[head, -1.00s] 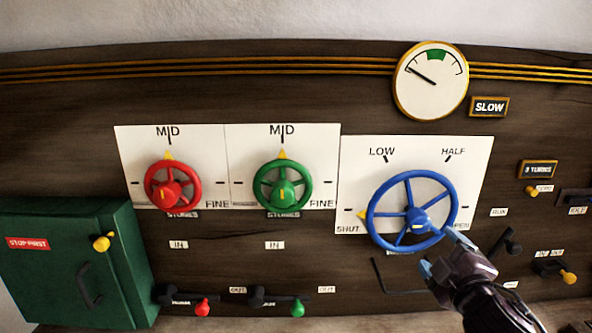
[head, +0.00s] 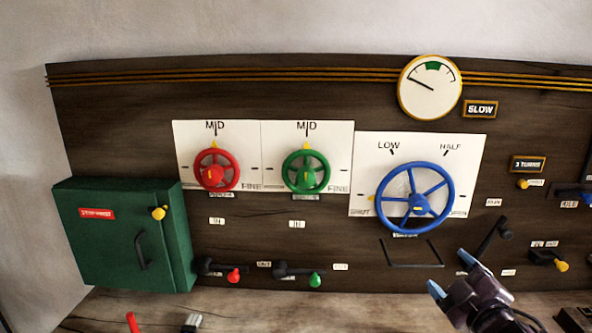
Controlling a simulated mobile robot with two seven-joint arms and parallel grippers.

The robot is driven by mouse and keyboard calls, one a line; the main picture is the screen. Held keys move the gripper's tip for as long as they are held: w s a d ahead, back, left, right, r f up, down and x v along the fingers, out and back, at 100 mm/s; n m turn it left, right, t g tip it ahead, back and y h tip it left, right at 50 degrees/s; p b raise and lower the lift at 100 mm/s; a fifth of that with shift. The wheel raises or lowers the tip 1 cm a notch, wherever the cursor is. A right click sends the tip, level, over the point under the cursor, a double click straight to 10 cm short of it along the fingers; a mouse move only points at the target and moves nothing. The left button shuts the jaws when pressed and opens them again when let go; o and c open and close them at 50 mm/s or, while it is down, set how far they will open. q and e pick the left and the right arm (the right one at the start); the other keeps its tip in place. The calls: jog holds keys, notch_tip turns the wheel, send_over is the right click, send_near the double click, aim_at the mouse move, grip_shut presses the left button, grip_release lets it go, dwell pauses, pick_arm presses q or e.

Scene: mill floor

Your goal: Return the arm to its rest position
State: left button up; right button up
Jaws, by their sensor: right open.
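My right gripper (head: 452,272) is at the lower right of the head view. Its blue-tipped fingers are apart with nothing between them. It is below and to the right of the blue handwheel (head: 412,198) and does not touch it. The blue wheel's yellow pointer is at its left side, by SHUT. My left gripper is not in view.
A red wheel (head: 216,171) and a green wheel (head: 305,172) both point to MID. A gauge (head: 430,87) reads low left, above a SLOW plate (head: 480,109). A green cabinet (head: 125,235) stands at left. Black levers (head: 497,237) stick out near my gripper.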

jog(key=s+f+m+g, duration=0.2)
jog(key=s+f+m, duration=0.25)
jog(key=f, duration=0.65)
jog(key=s+f+m+g, duration=0.1)
jog(key=s+f+m, duration=0.3)
jog(key=f, duration=0.7)
pick_arm(q)
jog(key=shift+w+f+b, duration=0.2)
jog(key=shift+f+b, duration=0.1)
jog(key=shift+b, duration=0.35)
pick_arm(e)
jog(key=s+f+m+g+h, duration=0.1)
jog(key=s+f+m+g, duration=0.1)
jog(key=s+f, duration=0.9)
jog(key=shift+s+a+g+h, duration=0.45)
jog(key=shift+s+g, duration=0.15)
jog(key=shift+s, duration=0.45)
jog(key=shift+f, duration=0.1)
